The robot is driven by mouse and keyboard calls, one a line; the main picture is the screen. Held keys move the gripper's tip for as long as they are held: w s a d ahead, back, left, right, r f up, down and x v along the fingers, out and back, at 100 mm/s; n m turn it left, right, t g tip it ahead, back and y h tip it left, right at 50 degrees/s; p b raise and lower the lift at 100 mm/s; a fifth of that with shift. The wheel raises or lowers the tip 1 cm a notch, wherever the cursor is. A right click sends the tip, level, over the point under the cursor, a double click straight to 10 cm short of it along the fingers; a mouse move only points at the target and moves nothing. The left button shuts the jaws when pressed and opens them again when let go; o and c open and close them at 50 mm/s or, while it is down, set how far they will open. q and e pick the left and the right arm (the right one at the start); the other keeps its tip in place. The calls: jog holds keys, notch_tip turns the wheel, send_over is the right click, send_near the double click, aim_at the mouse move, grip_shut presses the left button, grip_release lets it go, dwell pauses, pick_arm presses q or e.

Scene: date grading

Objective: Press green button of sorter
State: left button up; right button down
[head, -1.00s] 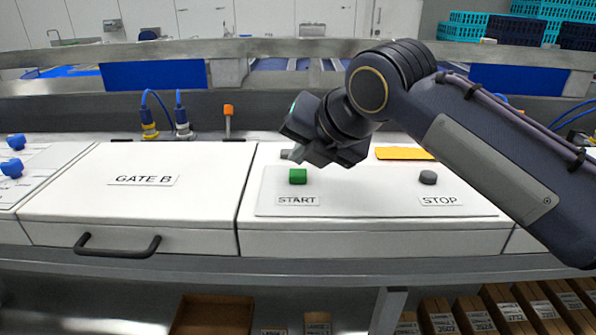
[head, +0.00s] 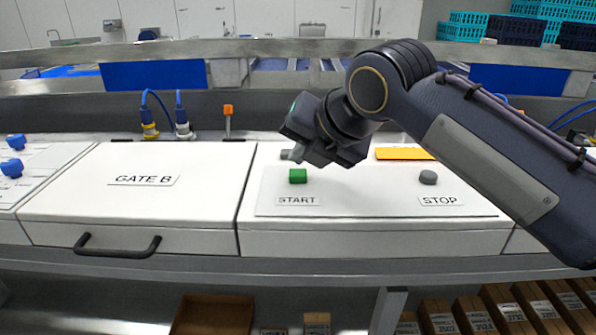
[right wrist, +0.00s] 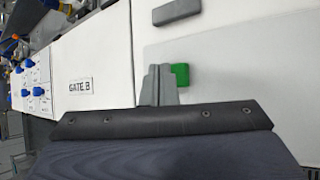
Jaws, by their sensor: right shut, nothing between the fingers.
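The green START button (head: 298,176) is a small square block on the white sorter panel (head: 350,205), above the START label. It also shows in the right wrist view (right wrist: 181,75), just beside my fingertips. My right gripper (head: 288,155) is shut and empty. In the head view its tips are just above the green button in the picture; I cannot tell whether they touch it. In the right wrist view the closed fingers (right wrist: 158,84) lie immediately left of the button. My left gripper is not in view.
A grey STOP button (head: 428,177) sits to the right on the same panel. An orange strip (head: 404,153) lies behind it. The GATE B lid (head: 140,185) with a black handle (head: 117,246) is at the left. Blue cables and an orange-topped lever (head: 228,112) stand behind.

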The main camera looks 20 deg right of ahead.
jog(key=shift+f, duration=0.1)
jog(key=shift+f, duration=0.35)
